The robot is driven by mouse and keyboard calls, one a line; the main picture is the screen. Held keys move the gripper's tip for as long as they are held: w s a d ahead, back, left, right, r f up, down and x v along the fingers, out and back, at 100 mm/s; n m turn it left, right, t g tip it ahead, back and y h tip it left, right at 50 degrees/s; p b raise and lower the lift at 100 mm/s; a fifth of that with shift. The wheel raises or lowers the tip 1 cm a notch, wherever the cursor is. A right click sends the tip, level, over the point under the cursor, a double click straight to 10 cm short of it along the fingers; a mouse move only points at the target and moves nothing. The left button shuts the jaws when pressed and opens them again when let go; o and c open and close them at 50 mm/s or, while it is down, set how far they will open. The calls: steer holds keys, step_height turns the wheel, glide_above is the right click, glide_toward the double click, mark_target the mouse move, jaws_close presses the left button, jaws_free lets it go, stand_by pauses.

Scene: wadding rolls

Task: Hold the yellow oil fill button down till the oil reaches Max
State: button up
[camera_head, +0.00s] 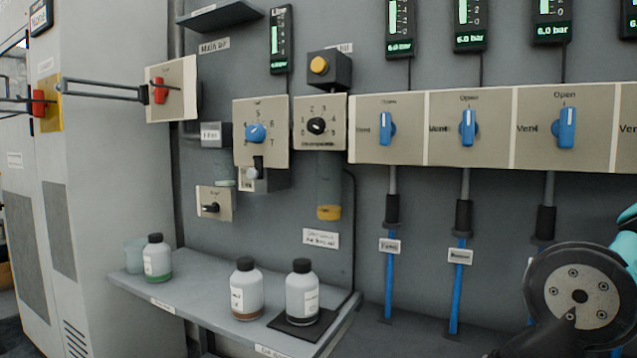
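The yellow button (319,65) sits on the front of a dark box (333,74) on the grey wall, above a panel with a black dial (317,126). Nothing touches the button. Below that panel hangs a greenish-grey cylinder (329,180) with a yellow band (329,212) near its bottom. I cannot make out an oil level or a Max mark on it. Part of my arm, with a round bolted joint, shows at the lower right, well away from the button. My gripper's fingertips are not in view.
Blue valve knobs (468,127) line the right panel.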

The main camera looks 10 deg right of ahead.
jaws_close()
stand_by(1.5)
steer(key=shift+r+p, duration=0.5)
